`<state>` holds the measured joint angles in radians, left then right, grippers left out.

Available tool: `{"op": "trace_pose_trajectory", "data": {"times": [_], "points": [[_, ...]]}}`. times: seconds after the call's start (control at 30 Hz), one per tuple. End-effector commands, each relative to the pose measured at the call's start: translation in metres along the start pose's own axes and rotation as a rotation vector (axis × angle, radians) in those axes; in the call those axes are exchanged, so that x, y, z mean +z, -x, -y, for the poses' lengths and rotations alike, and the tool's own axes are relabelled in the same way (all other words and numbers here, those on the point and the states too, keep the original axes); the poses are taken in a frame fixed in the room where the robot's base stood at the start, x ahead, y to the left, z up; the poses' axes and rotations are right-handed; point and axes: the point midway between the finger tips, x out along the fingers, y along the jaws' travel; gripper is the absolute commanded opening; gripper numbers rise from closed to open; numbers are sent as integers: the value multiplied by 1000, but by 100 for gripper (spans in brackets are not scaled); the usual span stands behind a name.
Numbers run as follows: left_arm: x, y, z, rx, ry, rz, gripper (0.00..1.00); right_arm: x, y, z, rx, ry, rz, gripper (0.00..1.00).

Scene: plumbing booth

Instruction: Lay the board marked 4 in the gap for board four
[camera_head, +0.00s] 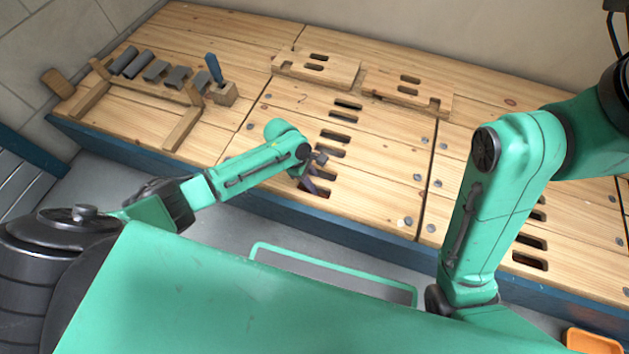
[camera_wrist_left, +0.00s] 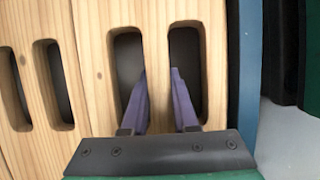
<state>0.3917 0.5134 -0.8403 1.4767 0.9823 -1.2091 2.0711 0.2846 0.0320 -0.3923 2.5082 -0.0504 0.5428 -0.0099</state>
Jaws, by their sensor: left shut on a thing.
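My left gripper (camera_head: 312,172) is at the front row of the bench. In the left wrist view its two purple fingers (camera_wrist_left: 160,85) reach into the two slots of the front board (camera_wrist_left: 215,60), shut on the wooden strip between them. That board (camera_head: 375,207) looks level with its neighbours along the front edge. No number is readable on it, so I cannot tell if it is board 4. No open gap for board four can be made out. My right arm (camera_head: 510,190) shows at the right, but its gripper is not visible.
Two loose slotted boards (camera_head: 330,76) (camera_head: 428,96) lie on top towards the back. A wooden rack (camera_head: 182,130) with grey pieces, a mallet (camera_head: 58,84) and a blue-handled tool (camera_head: 213,67) in a block are at left. A blue edge (camera_head: 370,237) runs along the bench front.

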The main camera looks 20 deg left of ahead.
Motion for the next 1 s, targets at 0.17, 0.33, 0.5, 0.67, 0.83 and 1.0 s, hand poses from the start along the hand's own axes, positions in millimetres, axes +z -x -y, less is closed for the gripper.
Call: {"op": "trace_pose_trajectory", "data": {"times": [0.17,0.33,0.5,0.67,0.83,1.0], "points": [[0,0,0,1,-1,0,0,0,0,0,0,0,0,50],[0,-1,0,1,-1,0,0,0,0,0,0,0,0,50],[-2,-4,0,0,0,0,0,0,-1,0,0,0,0,50],[-2,-7,0,0,0,1,0,0,-1,0,0,0,0,50],[-4,-10,0,0,0,0,0,0,-1,0,0,0,0,50],[-5,-12,1,-1,1,0,0,0,0,0,0,0,0,50]]}}
